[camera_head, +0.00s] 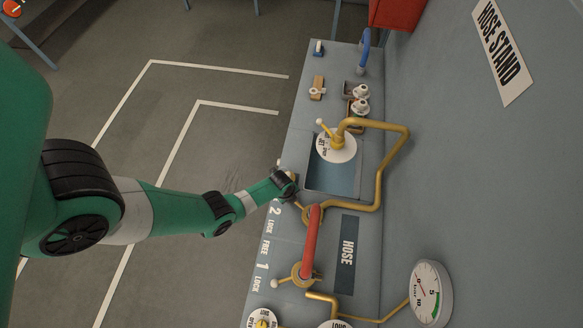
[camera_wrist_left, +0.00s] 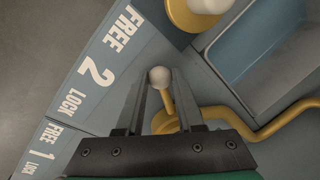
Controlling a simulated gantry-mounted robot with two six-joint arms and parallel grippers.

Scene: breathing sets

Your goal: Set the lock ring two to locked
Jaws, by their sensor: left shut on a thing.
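Lock ring two is the yellow ring (camera_head: 312,216) at the upper end of the red hose (camera_head: 311,240), beside the "2" label (camera_head: 276,210). In the left wrist view its yellow lever (camera_wrist_left: 166,104) ends in a white ball knob (camera_wrist_left: 159,77). The lever points upward there, nearer the FREE label (camera_wrist_left: 120,28) than the LOCK label (camera_wrist_left: 70,103). My left gripper (camera_wrist_left: 157,80) is shut on the knob, a finger on each side. In the head view the left gripper (camera_head: 287,184) hides the knob. My right gripper is not in view.
Lock ring one (camera_head: 303,275) is at the hose's lower end, its knob (camera_head: 274,283) beside its LOCK label. A yellow pipe (camera_head: 378,175) runs past a blue recess (camera_head: 335,176). A gauge (camera_head: 431,293) is at lower right.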

